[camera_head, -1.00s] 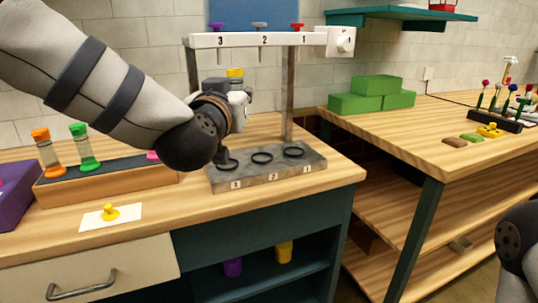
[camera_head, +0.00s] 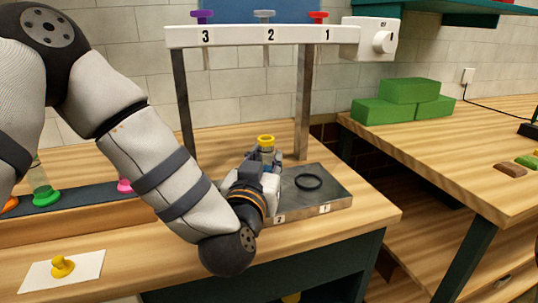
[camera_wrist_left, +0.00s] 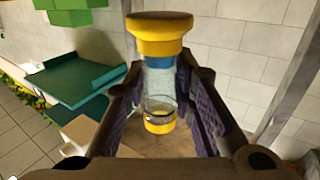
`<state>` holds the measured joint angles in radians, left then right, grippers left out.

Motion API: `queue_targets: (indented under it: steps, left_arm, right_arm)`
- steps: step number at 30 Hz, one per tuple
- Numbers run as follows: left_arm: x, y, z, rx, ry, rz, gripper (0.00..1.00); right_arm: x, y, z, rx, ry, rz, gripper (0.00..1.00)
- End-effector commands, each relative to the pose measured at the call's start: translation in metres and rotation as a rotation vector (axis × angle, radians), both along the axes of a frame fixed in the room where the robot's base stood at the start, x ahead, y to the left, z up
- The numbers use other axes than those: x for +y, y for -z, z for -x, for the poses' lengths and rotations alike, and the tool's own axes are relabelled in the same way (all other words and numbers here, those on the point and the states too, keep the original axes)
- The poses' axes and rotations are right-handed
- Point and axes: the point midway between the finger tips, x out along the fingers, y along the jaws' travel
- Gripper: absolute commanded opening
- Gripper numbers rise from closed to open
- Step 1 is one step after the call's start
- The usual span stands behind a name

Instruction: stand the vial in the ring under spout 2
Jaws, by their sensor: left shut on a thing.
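The vial (camera_head: 267,155) is clear glass with a yellow cap, and it is upright in my left gripper (camera_head: 264,172). In the left wrist view the vial (camera_wrist_left: 159,88) stands between the two fingers, yellow at its lower end. My left gripper is shut on it, above the grey ring base (camera_head: 335,197) and below spout 2 (camera_head: 266,46). The ring under spout 2 is hidden behind my gripper, so I cannot tell whether the vial's foot is in it. Ring 1 (camera_head: 308,182) is bare. My right gripper is out of view.
The white spout bar (camera_head: 235,37) crosses above on two metal posts (camera_head: 303,105). Green blocks (camera_head: 410,92) sit on the right-hand table.

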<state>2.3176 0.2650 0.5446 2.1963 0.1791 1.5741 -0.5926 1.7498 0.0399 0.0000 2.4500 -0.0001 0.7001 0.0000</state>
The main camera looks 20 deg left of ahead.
Motion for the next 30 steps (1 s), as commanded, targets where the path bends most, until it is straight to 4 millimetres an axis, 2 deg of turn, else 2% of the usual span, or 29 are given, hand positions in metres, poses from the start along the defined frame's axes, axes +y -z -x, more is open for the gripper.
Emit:
queue_targets:
  steps: [5,19,20,22,30]
  left_arm:
    - [0.000,-0.002,-0.001,-0.005,0.000,0.001,0.00]
    - [0.000,0.009,-0.001,-0.006,0.001,0.001,0.00]
    - [0.000,0.010,-0.001,-0.004,0.001,0.000,0.28]
    - [0.000,0.010,-0.001,-0.004,0.001,0.000,0.44]
    - [0.000,0.010,-0.001,-0.003,0.000,0.000,0.44]
  right_arm:
    - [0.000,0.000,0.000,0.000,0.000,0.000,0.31]
    - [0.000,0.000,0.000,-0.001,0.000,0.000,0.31]
    - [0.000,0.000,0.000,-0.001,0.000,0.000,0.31]
    - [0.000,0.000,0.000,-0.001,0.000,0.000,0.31]
    - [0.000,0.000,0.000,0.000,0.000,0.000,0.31]
